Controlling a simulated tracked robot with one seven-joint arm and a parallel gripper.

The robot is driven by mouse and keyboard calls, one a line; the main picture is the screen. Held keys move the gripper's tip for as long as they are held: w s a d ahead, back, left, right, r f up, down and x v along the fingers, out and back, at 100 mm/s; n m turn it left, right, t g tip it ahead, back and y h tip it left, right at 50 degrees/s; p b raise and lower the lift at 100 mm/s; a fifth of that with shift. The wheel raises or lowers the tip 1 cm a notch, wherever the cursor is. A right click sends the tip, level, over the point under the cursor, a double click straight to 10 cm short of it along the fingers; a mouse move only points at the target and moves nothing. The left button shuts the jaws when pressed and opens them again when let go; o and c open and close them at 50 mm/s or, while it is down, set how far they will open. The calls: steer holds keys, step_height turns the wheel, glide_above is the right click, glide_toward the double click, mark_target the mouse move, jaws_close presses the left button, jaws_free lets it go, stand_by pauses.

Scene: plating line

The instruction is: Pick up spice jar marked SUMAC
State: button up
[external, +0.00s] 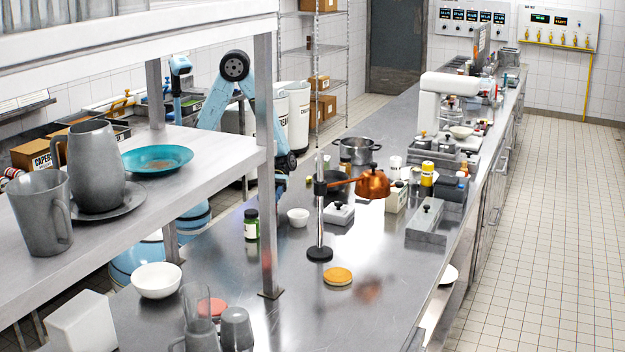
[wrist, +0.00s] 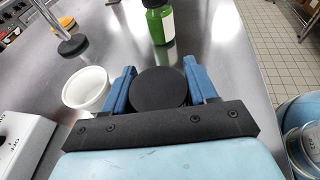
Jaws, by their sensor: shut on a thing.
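My gripper (wrist: 160,82) is shut on a jar with a round black lid (wrist: 160,88), one blue finger on each side of it. The jar is seen from above, so its label and body are hidden, and I cannot read SUMAC on it. In the external view the gripper end is low over the steel counter, largely hidden behind the shelf post, and the held jar cannot be made out there. A green jar with a dark lid and a pale label (wrist: 158,22) stands apart beyond my fingers; it also shows in the external view (external: 251,226).
A white bowl (wrist: 88,88) sits close beside my left finger. A stand with a round black base (external: 319,254) and a yellow-orange disc (external: 338,277) are farther along the counter. A shelf post (external: 266,170) rises in the external view. Bare steel lies right of the green jar in the wrist view.

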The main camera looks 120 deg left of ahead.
steer(key=c, duration=0.6)
steer(key=shift+r, duration=0.15)
